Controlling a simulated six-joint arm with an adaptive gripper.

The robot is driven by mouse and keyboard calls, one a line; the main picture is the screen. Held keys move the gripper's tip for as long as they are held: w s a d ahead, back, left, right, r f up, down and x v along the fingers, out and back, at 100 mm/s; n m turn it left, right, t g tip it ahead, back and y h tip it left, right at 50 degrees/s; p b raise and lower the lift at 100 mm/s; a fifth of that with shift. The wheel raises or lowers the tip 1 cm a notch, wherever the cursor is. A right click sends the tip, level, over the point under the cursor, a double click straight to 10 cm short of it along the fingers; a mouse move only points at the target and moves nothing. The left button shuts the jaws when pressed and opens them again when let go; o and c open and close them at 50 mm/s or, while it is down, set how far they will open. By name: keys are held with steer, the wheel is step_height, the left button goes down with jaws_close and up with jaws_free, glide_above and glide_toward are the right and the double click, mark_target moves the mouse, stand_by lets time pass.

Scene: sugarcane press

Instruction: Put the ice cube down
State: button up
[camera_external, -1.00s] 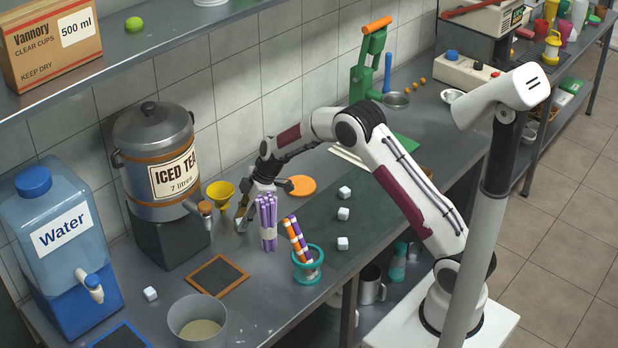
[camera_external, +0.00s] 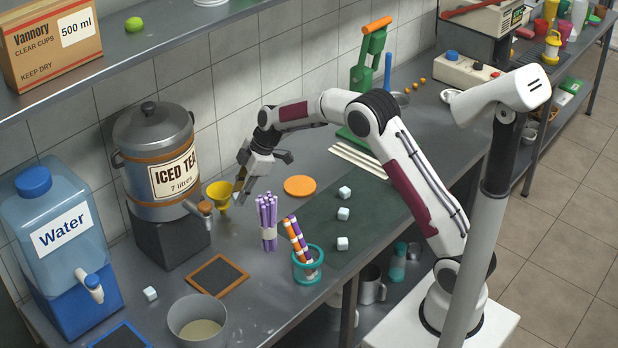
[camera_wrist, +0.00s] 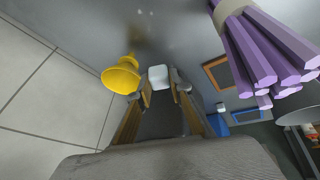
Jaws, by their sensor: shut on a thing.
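My gripper (camera_external: 241,192) is shut on a white ice cube (camera_wrist: 158,77), which shows between the fingertips in the wrist view (camera_wrist: 160,93). It is above the grey counter, next to the yellow funnel (camera_external: 220,193) and behind the upright bundle of purple canes (camera_external: 267,222). In the external view the held cube cannot be made out clearly. Three other ice cubes lie in a row on the dark green mat: far (camera_external: 345,192), middle (camera_external: 343,213) and near (camera_external: 342,243). Another ice cube (camera_external: 150,293) lies at the left.
The iced tea urn (camera_external: 155,150) and water dispenser (camera_external: 60,245) stand at the left. An orange disc (camera_external: 300,186), a teal-ringed holder (camera_external: 308,270) with canes, a framed slate (camera_external: 218,275) and a grey pot (camera_external: 197,325) are on the counter. Bare counter lies around the bundle.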

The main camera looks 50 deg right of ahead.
steer(key=shift+d, duration=0.1)
stand_by(0.7)
steer(key=shift+d+r, duration=0.1)
steer(key=shift+d, duration=0.15)
steer(key=s+d+m, duration=0.4)
steer(key=s+d, duration=0.7)
steer(key=shift+s, duration=0.15)
stand_by(0.5)
steer(key=shift+f, duration=3.15)
steer(key=shift+f, duration=0.1)
